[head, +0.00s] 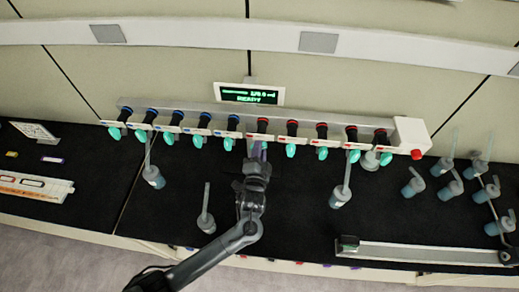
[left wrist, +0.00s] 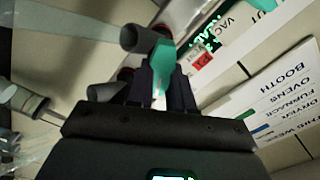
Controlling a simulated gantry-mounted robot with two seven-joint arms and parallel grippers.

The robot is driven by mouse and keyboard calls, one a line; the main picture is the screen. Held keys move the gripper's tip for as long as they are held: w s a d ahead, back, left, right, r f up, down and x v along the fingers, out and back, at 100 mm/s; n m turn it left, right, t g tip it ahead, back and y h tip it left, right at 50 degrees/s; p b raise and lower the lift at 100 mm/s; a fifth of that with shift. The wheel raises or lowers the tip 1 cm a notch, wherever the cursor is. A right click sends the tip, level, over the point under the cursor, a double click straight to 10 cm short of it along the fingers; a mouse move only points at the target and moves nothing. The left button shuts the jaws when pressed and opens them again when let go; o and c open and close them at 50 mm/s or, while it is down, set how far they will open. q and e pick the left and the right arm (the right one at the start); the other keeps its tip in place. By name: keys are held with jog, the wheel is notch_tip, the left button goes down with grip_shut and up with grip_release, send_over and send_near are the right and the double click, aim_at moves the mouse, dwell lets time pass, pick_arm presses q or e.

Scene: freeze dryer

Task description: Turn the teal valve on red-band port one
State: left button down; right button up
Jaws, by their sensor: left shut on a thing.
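The manifold (head: 200,115) carries a row of ports with hanging teal valves, blue-banded on the left and red-banded on the right. My left gripper (head: 257,156) is at the leftmost red-band port (head: 262,124) and hides most of its valve in the head view. In the left wrist view, the teal valve (left wrist: 163,58) sits between the dark fingers of my left gripper (left wrist: 165,82), which are shut on it. A red label (left wrist: 202,62) shows beside it. My right gripper is not in view.
A flask (head: 206,222) stands in front to the left of my arm, and another (head: 341,195) hangs to the right. Several flasks (head: 413,187) stand at the far right. A lit display (head: 249,95) is behind the manifold. Black bench surface (head: 290,205) is free between the flasks.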

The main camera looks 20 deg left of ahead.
pick_arm(q)
jog(key=c, duration=1)
grip_release()
jog(key=b+v, duration=0.2)
jog(key=v, duration=0.8)
jog(key=shift+s, duration=0.4)
jog(key=shift+d, duration=0.1)
